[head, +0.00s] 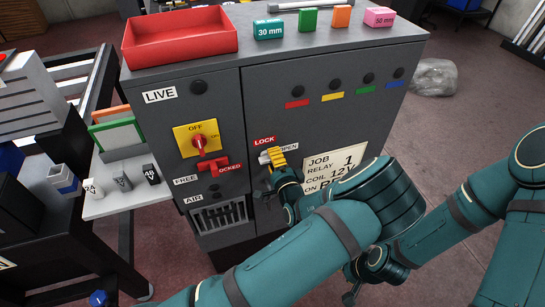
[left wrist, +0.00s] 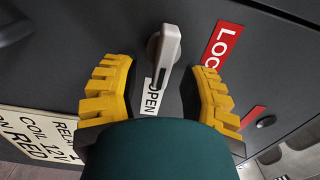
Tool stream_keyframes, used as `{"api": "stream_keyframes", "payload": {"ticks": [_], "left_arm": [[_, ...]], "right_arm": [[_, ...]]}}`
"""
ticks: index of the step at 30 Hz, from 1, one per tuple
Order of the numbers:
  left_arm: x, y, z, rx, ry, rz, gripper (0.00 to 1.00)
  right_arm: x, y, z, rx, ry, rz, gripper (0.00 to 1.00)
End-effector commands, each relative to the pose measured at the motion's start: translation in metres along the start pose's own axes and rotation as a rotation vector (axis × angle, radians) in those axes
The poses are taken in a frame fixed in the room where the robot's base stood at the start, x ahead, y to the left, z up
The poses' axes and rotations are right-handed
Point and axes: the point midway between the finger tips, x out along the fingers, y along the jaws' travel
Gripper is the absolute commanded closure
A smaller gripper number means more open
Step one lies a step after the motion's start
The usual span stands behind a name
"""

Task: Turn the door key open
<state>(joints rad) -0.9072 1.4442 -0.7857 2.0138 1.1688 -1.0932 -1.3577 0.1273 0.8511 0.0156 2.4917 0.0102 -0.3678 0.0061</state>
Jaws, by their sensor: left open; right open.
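The door key is a grey lever-shaped handle (head: 265,157) on the front of the dark grey cabinet (head: 330,80), between a red LOCK label (head: 264,141) and a white OPEN label (head: 288,147). In the left wrist view the key (left wrist: 168,52) stands between my left gripper's two yellow fingers. My left gripper (head: 275,157) is open around the key, with gaps on both sides (left wrist: 160,68). My right gripper (head: 350,292) is low in the head view, away from the key, partly cut off; it is open.
A red tray (head: 180,48) and several small coloured blocks stand on the cabinet top. A red switch (head: 199,143) on a yellow plate and a red locked slider (head: 215,165) are left of the key. A job sign (head: 335,172) is at right, partly behind my left arm.

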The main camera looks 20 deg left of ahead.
Motion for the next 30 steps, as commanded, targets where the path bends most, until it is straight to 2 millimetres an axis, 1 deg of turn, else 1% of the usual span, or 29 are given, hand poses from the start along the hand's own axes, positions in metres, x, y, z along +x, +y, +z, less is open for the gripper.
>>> {"api": "stream_keyframes", "payload": {"ticks": [9,15,18,21,30], "left_arm": [[-0.062,-0.001,0.0,-0.001,0.001,0.0,0.56],[-0.094,0.0,0.002,0.0,-0.002,0.0,0.56],[-0.103,-0.001,0.002,0.0,-0.003,-0.001,0.56],[-0.107,-0.001,0.002,0.0,-0.004,-0.001,0.56],[-0.109,-0.001,0.002,0.0,-0.004,-0.001,0.56]], "right_arm": [[0.0,0.0,0.0,0.0,0.0,0.0,0.53],[0.0,0.0,0.0,0.0,0.0,0.0,0.53],[0.0,0.0,0.0,0.0,0.0,0.0,0.53],[0.0,0.0,0.0,0.0,0.0,0.0,0.53],[0.0,0.0,0.0,0.0,0.0,0.0,0.53]]}}
